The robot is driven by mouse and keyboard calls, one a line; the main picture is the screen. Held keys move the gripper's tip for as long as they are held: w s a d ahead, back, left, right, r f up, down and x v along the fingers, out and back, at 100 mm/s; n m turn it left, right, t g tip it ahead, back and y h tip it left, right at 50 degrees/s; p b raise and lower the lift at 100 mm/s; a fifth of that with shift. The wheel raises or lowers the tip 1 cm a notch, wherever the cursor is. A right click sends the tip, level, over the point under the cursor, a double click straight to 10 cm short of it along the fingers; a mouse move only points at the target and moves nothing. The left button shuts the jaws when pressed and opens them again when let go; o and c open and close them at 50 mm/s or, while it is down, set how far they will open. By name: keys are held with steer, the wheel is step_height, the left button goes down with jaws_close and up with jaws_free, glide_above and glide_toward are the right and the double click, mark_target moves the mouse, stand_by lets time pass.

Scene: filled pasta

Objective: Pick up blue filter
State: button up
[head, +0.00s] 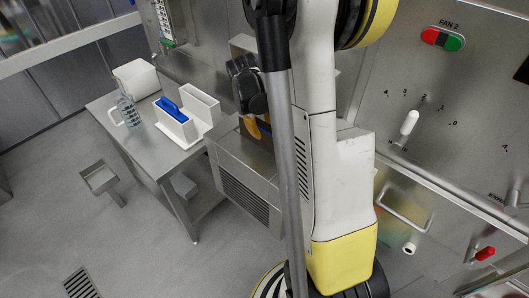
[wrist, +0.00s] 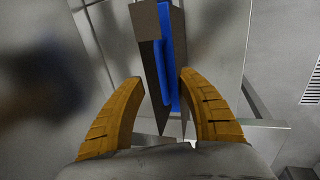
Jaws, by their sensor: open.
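The blue filter (head: 169,105) sits in the top of a white upright holder (head: 176,129) on the steel table. In the wrist view the blue filter (wrist: 168,62) is a narrow upright strip beside a grey slab, beyond and between my fingers. My gripper (head: 252,127) is right of the holder in the head view, partly hidden by my arm, with one orange finger visible. In the wrist view my gripper (wrist: 160,78) has its two orange fingers spread apart with nothing held. The filter's lower part is hidden in the holder.
A second white holder (head: 203,103) stands just right of the filter's holder. A clear measuring jug (head: 128,110) and a white container (head: 138,77) stand to its left on the table (head: 157,159). A steel unit with a vent (head: 243,190) is right of the table.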

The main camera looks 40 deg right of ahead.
mark_target(264, 130)
steer(key=b+x, duration=0.1)
steer(key=x, duration=0.2)
steer(key=shift+c, duration=0.6)
jaws_close()
steer(key=shift+r, duration=0.15)
